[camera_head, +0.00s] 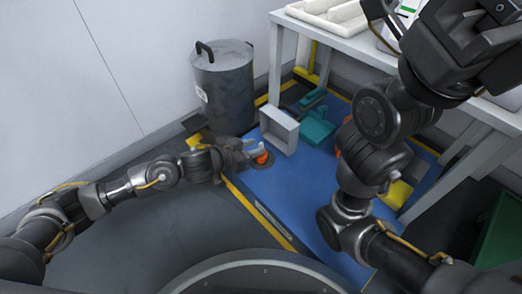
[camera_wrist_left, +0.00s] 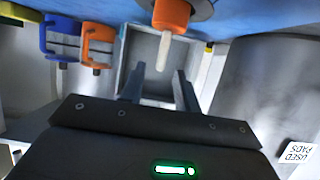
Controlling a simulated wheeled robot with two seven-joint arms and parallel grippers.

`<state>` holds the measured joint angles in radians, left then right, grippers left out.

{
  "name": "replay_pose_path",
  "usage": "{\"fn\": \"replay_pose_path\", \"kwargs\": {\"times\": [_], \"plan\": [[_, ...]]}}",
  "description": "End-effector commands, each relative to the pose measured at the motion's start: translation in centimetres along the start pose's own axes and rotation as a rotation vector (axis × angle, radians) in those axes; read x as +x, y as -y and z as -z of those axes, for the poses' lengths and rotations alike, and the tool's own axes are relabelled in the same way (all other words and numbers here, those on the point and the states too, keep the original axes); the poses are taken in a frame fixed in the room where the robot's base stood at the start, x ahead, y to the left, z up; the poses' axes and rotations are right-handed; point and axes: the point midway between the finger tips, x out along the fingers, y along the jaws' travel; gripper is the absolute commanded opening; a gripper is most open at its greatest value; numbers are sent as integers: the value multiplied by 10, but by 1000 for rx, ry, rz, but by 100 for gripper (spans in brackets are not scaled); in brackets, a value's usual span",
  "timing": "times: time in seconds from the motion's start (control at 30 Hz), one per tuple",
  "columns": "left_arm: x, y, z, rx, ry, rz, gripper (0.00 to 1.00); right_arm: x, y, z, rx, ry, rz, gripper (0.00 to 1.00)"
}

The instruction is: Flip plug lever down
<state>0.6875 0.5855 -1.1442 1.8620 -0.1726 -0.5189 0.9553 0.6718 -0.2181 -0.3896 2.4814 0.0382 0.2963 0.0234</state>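The orange plug (camera_head: 262,158) sits on the blue floor area, at the tip of my left gripper (camera_head: 250,150). In the left wrist view, which looks upside down, the orange plug (camera_wrist_left: 172,14) is at the top. Its pale lever (camera_wrist_left: 164,52) sticks out from it, away from the blue floor. My left gripper (camera_wrist_left: 158,88) is open, its two fingers apart, with the lever's end showing in the gap between them. I cannot tell whether a finger touches it. My right arm is raised at the upper right; its gripper is partly cut off and its fingers are unclear.
A grey drum (camera_head: 225,95) stands behind my left gripper. A grey open box (camera_head: 279,131) is just beyond the plug. A teal dustpan (camera_head: 317,127) lies further right. A white table (camera_head: 350,42) stands at the back right. Blue (camera_wrist_left: 62,38) and orange (camera_wrist_left: 97,45) handled pieces show in the wrist view.

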Motion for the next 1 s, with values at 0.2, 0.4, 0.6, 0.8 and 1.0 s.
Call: {"fn": "replay_pose_path", "kwargs": {"times": [0.2, 0.4, 0.6, 0.8, 1.0], "plan": [[32, 0, -3, 2, 0, 0, 32, -16, -3, 6, 18, -23, -31, 36], [41, 0, -1, 0, 1, 0, 32, -18, -5, 3, 20, -19, -41, 36], [40, 0, 0, 0, 2, 0, 32, -16, -5, 2, 23, -23, -43, 36], [40, 0, 0, 0, 2, 0, 11, -13, -4, 4, 25, -31, -43, 36], [40, 0, 0, 1, 2, 0, 0, -13, -4, 5, 26, -33, -44, 36]]}}
